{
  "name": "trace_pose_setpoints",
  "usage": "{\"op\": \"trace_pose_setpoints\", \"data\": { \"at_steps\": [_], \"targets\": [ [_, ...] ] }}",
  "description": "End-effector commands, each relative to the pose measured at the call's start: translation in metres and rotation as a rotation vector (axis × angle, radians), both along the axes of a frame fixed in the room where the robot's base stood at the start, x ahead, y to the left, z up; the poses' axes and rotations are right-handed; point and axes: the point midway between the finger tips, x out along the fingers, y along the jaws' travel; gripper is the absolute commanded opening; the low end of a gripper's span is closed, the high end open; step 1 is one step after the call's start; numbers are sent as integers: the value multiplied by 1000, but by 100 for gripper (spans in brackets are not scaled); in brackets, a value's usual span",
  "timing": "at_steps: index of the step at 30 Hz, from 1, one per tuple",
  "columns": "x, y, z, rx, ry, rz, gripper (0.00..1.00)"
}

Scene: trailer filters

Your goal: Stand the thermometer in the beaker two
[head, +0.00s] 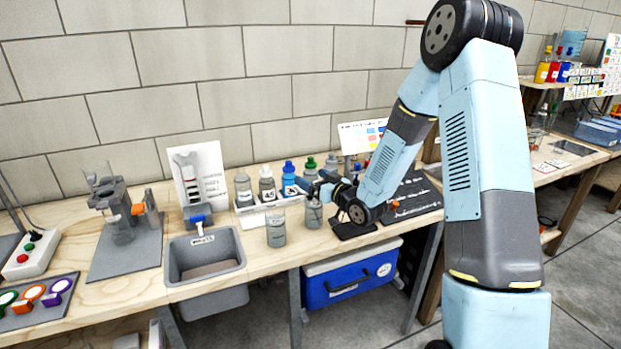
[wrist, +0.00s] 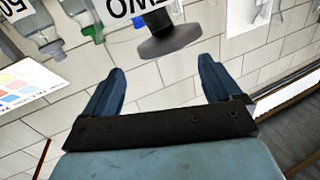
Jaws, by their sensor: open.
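My gripper (head: 314,186) is open. In the wrist view its two blue fingers (wrist: 161,66) are apart with nothing clamped between them. Just beyond the fingertips is a dark grey round head on a short stem (wrist: 170,42), which looks like the thermometer. Its stem overlaps a white label reading TWO (wrist: 181,6), upside down in this view. I cannot tell whether the stem is inside the beaker or in front of it. In the head view a clear beaker (head: 313,214), probably beaker two, stands upright under my gripper; the thermometer is not clear there.
Another clear beaker (head: 275,230) stands left of it on the wooden bench. A white rack with capped bottles (head: 266,184) is behind. A grey sink (head: 205,257) is to the left. A black board (head: 412,196) lies to the right.

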Motion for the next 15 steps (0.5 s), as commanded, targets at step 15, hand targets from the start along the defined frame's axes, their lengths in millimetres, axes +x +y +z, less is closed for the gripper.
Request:
{"op": "trace_pose_setpoints", "data": {
  "at_steps": [15],
  "targets": [
    [-78, -58, -1, 0, 2, -3, 91]
  ]
}}
